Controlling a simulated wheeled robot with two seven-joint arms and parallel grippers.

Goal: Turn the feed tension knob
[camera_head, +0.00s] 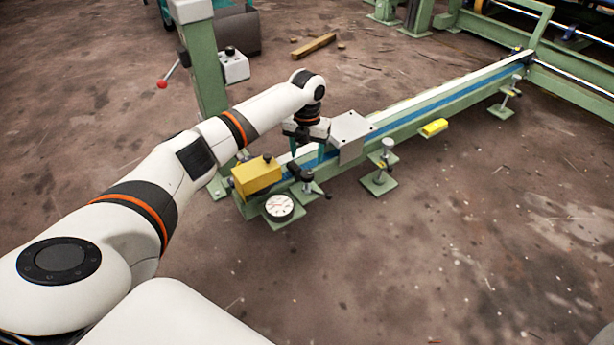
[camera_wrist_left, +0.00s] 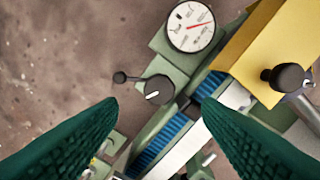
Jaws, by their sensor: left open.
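A black round knob with a white pointer mark (camera_wrist_left: 158,90) sits on a green bracket beside the rail, between the dial gauge and my fingertips in the wrist view. It also shows as a small dark knob (camera_head: 307,175) in the head view. No label on it is readable. A smaller black ball-ended lever (camera_wrist_left: 120,77) sticks out beside it. My left gripper (camera_head: 307,158) points down over the rail, close to this knob. Its green ribbed fingers (camera_wrist_left: 160,104) are spread and hold nothing. The knob lies ahead of the gap, apparently apart from the fingers.
A white dial gauge with a red needle (camera_head: 279,207) and a yellow block (camera_head: 257,176) with its own black knob (camera_wrist_left: 282,77) stand close by. A grey plate (camera_head: 350,135) sits on the rail right of my gripper. A green post (camera_head: 203,75) rises behind. Right foreground floor is clear.

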